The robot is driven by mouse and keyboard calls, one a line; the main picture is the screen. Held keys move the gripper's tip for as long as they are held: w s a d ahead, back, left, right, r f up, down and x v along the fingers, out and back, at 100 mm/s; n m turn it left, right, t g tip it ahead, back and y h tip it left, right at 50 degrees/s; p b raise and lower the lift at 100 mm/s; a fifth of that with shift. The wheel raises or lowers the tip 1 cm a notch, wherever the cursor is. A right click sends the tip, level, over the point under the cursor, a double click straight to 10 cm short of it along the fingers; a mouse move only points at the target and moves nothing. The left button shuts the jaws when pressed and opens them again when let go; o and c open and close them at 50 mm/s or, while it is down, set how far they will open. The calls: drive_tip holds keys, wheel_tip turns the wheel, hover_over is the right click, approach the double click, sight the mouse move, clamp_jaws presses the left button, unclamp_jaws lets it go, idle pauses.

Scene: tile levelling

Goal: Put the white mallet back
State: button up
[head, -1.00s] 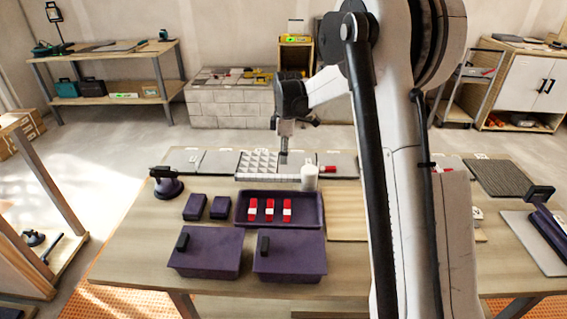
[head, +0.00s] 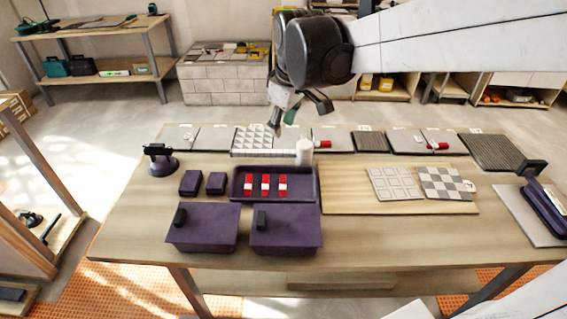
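A white cylindrical head (head: 304,151), which looks like the white mallet, is at the back edge of the worktable, right of the white raised-pattern tile (head: 254,138). A thin white bar runs left from it along the tile's front edge; I cannot tell whether this is its handle. My gripper (head: 275,130) points down above the tile row, behind and left of the white head and apart from it. Its fingers are too small to show whether they are open. A small green patch (head: 290,117) shows beside it; I cannot tell what it belongs to.
A purple tray (head: 238,196) holds red-and-white pieces. Two purple lidded boxes (head: 202,228) stand in front, two small purple blocks (head: 190,183) to the left. A board (head: 345,202) carries two patterned tiles. Red-and-white tools (head: 437,146) lie on the back tiles.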

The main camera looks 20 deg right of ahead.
drive_tip(key=s+a+f+m+t, duration=0.1)
drive_tip(key=s+m, duration=0.2)
drive_tip(key=s, duration=0.6)
drive_tip(key=s+a+f+m+t, duration=0.2)
drive_tip(key=s+m, duration=0.1)
drive_tip(key=s, duration=0.6)
drive_tip(key=shift+s+a, duration=0.15)
drive_tip(key=shift+s, duration=0.1)
